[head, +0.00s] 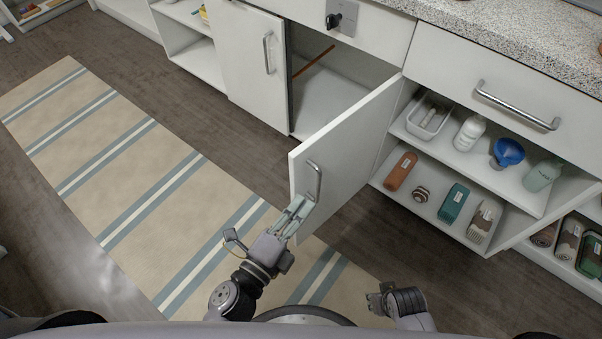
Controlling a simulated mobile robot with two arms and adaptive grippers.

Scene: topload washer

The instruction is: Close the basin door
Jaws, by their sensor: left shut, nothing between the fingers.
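The basin door (348,142) is a white cabinet door that stands swung open, out from the cabinet front. It is hinged on the right side of the open compartment (325,85). Its metal handle (314,181) is near the free edge. My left gripper (299,208) is shut with nothing held, at the lower end of the handle beside the door's free edge. I cannot tell whether it touches the handle or door. My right gripper (375,302) is low, over the floor near the rug, apart from the door; its fingers are too unclear to read.
The left cabinet door (245,52) is shut. Open shelves (455,150) with bottles and containers stand right of the basin door. A speckled countertop (520,40) runs above. A striped rug (150,180) covers the floor; the floor before the compartment is clear.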

